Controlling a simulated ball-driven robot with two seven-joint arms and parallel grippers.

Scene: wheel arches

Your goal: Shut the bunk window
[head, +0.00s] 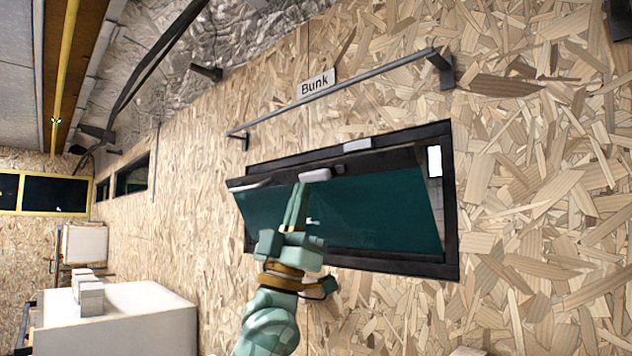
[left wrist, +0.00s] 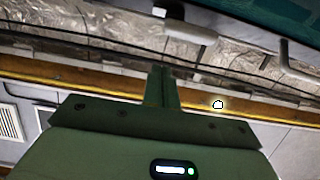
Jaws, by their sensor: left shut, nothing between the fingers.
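The bunk window (head: 380,208) is a dark green pane in a black frame (head: 451,225) on the chipboard wall, below a "Bunk" label (head: 315,82). Its top edge stands away from the frame, tilted into the room; its lower edge lies along the frame. A pale latch (head: 314,175) sits at the middle of the top edge, with another (head: 250,185) at its left end. My left gripper (head: 301,188) is shut and empty in front of the pane, its tips just below the middle latch; contact is unclear. In the left wrist view the shut fingers (left wrist: 161,75) point toward a latch (left wrist: 185,32). My right gripper is not visible.
A grey rail (head: 340,88) on brackets runs above the window. A white cabinet (head: 125,315) with stacked pale blocks (head: 88,295) stands at lower left. A yellow pole (head: 64,60) runs along the upper left. The wall right of the window is clear.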

